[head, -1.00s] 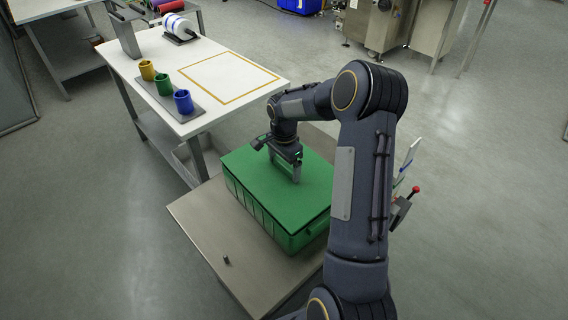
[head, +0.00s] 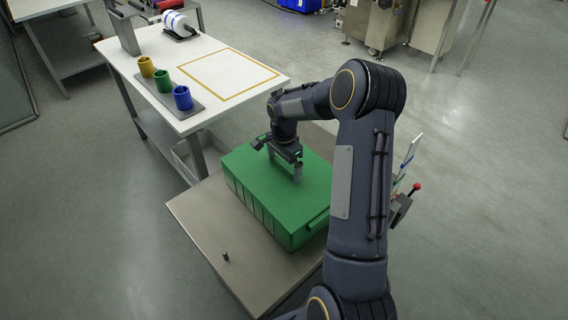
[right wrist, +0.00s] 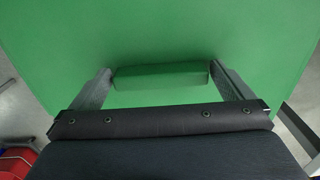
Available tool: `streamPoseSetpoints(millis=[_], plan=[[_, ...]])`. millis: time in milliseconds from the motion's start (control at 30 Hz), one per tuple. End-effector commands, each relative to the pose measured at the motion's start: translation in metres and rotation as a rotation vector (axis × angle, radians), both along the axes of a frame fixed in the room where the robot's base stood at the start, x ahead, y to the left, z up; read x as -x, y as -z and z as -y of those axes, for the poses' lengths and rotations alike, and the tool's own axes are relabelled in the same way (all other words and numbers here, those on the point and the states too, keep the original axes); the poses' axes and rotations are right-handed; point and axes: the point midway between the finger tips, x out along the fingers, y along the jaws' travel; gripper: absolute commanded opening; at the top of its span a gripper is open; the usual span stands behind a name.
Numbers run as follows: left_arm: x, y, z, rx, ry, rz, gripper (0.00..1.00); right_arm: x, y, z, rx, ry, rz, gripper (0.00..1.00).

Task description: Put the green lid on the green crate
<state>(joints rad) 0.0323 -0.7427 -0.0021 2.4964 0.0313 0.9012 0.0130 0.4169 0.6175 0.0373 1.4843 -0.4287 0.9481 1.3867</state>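The green lid (head: 255,168) lies flat over the top of the green crate (head: 262,215), with no clear gap between them in the head view. The crate stands on a low grey platform. My right gripper (head: 285,172) points down at the middle of the lid. In the right wrist view its two fingers (right wrist: 161,75) sit against both ends of the lid's green block handle (right wrist: 160,76), shut on it. The lid's surface (right wrist: 160,25) fills most of that view. My right arm hides part of the crate's far right side. My left gripper is not in view.
The platform (head: 205,218) has bare room at its front left, with a small dark peg (head: 226,257) on it. A white table (head: 150,62) behind it carries yellow, green and blue cups (head: 182,98). A red-knobbed lever (head: 415,188) is right of my arm.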

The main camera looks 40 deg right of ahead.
Motion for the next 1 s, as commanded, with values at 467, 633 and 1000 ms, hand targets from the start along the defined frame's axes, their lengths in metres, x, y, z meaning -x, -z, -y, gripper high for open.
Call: streamPoseSetpoints(millis=[467, 633, 1000], plan=[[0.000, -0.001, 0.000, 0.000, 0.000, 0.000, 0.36, -0.001, -0.062, 0.000, 0.002, 0.000, 0.003, 1.00], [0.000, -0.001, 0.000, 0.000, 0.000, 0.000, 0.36, 0.000, -0.077, 0.000, 0.000, -0.001, 0.002, 1.00], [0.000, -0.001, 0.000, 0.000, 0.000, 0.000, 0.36, 0.000, -0.078, 0.000, 0.000, 0.000, 0.001, 1.00]])
